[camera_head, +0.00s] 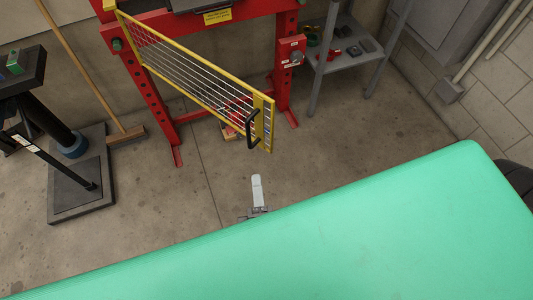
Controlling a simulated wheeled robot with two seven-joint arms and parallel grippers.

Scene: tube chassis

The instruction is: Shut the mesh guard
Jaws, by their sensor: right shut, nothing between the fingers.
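The mesh guard (196,75) is a yellow-framed panel of thin pale bars. Its left edge is at the left post of the red press frame (160,120). The guard stands open, its free right end swung out toward me in front of the press. A black handle (250,131) is on the free end. My right gripper (256,181) is shut and empty, low in the middle of the view, nearer to me than the handle and apart from it. A green surface in front hides my right arm behind the gripper. My left gripper is not in view.
A black stand (80,196) with a flat base is at the left. A broom (127,133) leans on the wall beside it. A grey shelf (345,62) with small items stands right of the press. Open concrete floor (340,135) lies right of the guard.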

